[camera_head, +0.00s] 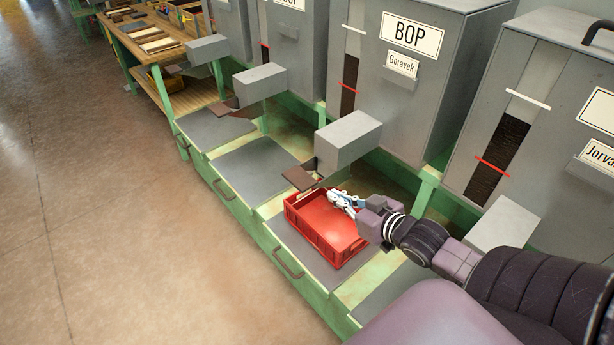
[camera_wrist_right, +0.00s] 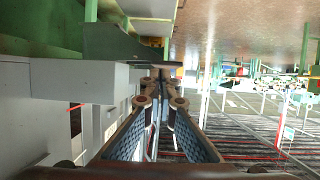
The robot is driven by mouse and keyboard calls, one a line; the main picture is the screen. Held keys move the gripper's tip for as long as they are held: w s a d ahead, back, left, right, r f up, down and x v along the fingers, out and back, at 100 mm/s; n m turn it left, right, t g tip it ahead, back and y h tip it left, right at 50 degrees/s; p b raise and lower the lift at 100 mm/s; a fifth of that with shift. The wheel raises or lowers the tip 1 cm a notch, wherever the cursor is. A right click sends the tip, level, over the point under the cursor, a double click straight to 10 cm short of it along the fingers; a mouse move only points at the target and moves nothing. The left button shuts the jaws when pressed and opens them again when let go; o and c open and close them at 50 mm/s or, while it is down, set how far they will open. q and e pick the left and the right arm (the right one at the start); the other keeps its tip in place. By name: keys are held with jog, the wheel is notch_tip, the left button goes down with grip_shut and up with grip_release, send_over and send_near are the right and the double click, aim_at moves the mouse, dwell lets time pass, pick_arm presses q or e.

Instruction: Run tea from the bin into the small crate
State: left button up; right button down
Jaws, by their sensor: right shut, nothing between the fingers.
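The small red crate (camera_head: 308,232) stands on a grey pad below the grey bin labelled BOP and Goravek (camera_head: 385,95). The crate's interior, as far as it shows, looks empty. A pale grey spout box (camera_head: 348,138) juts from the bin, with a brown flap (camera_head: 298,178) below it, above the crate's far-left end. My right gripper (camera_head: 338,200) is over the crate's back rim, its fingers shut and empty. The right wrist view shows the fingers meeting (camera_wrist_right: 162,76). Whether they touch the flap or rim is hard to tell. My left gripper is out of view.
Similar bins stand in a row, one labelled Jorva (camera_head: 598,155) at the right. The green bench (camera_head: 262,235) carries grey pads and handles along its front. A wooden table (camera_head: 140,45) with trays stands at the far left. The floor (camera_head: 120,220) at left is clear.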

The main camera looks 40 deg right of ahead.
jog(key=shift+n+t+y, duration=0.3)
jog(key=shift+t+y, duration=0.3)
jog(key=shift+t, duration=0.1)
jog(key=r, duration=0.2)
jog(key=w+r, duration=0.1)
jog(key=r, duration=0.2)
jog(key=shift+w+a+r, duration=0.15)
jog(key=shift+a+r, duration=0.2)
jog(key=shift+w, duration=0.1)
send_over(306, 183)
notch_tip(306, 183, down, 2)
jog(key=shift+w+f, duration=0.15)
jog(key=shift+f, duration=0.05)
notch_tip(306, 183, down, 3)
jog(key=shift+d, duration=0.1)
jog(key=shift+s+f, duration=0.2)
jog(key=shift+f, duration=0.4)
